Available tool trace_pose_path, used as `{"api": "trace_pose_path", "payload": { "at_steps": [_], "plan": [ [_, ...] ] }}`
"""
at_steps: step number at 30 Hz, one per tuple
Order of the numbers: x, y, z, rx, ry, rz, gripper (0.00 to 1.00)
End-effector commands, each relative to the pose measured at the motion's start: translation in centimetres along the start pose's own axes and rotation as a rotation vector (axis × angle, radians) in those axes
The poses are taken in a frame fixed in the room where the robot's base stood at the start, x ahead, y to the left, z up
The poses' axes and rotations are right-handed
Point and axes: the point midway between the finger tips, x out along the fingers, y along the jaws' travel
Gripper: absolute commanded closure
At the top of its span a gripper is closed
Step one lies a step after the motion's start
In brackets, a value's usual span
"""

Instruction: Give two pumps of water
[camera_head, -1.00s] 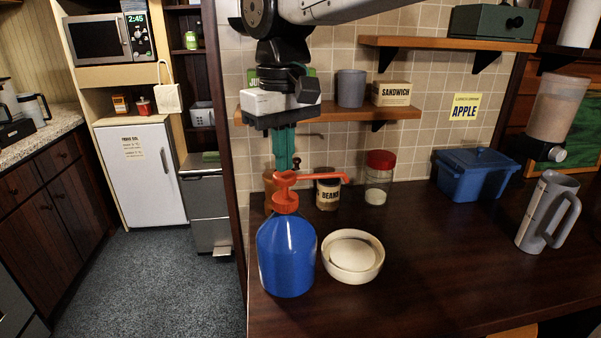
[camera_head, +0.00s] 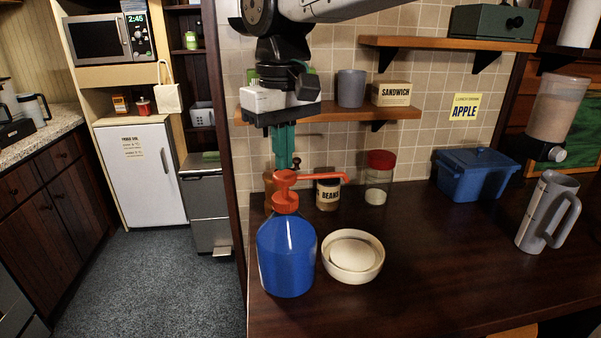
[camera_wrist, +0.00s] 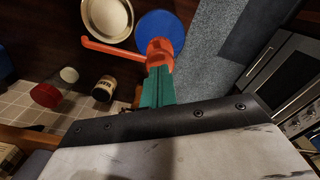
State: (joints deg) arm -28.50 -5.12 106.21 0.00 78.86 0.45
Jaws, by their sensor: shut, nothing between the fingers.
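A blue pump bottle (camera_head: 287,255) with a red pump head (camera_head: 287,184) stands upright on the dark counter. Its red spout (camera_head: 325,175) points right, above the far side of a cream bowl (camera_head: 372,262). My gripper (camera_head: 284,165) is shut and empty, pointing down with its green fingers at the top of the pump head; whether they touch it I cannot tell. In the wrist view the green fingers (camera_wrist: 157,88) are together and overlap the red pump head (camera_wrist: 160,54), with the blue bottle (camera_wrist: 160,27) beneath. The bowl (camera_wrist: 90,38) lies beside the bottle there.
A beans jar (camera_head: 328,195), a red-lidded jar (camera_head: 379,180) and a blue container (camera_head: 474,175) stand along the wall. A grey pitcher (camera_head: 540,215) is at the right. A wooden shelf (camera_head: 340,112) is behind my gripper. The counter's front middle is clear.

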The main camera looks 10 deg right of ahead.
Motion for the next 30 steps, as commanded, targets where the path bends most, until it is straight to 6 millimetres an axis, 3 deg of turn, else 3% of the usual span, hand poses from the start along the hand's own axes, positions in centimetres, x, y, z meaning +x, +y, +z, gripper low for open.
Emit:
{"api": "trace_pose_path", "payload": {
  "at_steps": [30],
  "plan": [
    [3.0, 0.0, 0.0, 0.0, -0.002, 0.0, 1.0]
  ]
}}
